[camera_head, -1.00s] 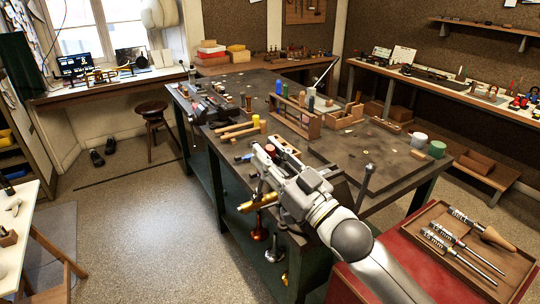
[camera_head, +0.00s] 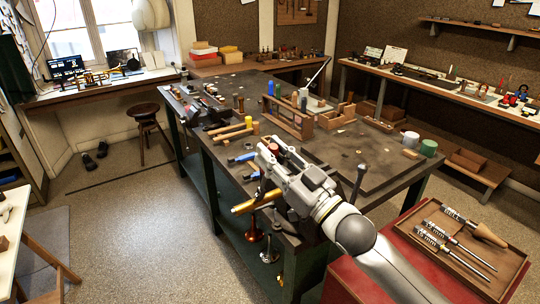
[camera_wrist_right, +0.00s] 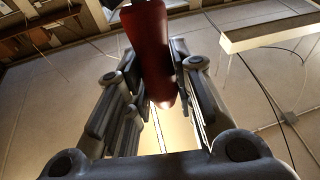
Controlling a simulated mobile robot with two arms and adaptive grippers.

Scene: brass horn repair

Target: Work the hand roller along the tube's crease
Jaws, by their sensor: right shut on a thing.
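My right gripper (camera_head: 266,152) is over the near end of the workbench, its arm coming in from the lower right. In the right wrist view its fingers (camera_wrist_right: 160,85) are shut on a dark red handle (camera_wrist_right: 148,45), which I take for the hand roller's. The roller's working end is hidden. A brass tube (camera_head: 252,204) shows just below the gripper at the bench's near edge; a brass-coloured strip (camera_wrist_right: 176,130) shows beneath the handle in the wrist view. I cannot make out the crease or whether the roller touches the tube. My left gripper is out of view.
The workbench (camera_head: 340,150) holds wooden racks (camera_head: 288,122), tools with coloured handles and, at its right, a green jar (camera_head: 428,148). A wooden tray (camera_head: 440,226) with several metal tools lies on a red top (camera_head: 400,222) beside my right arm.

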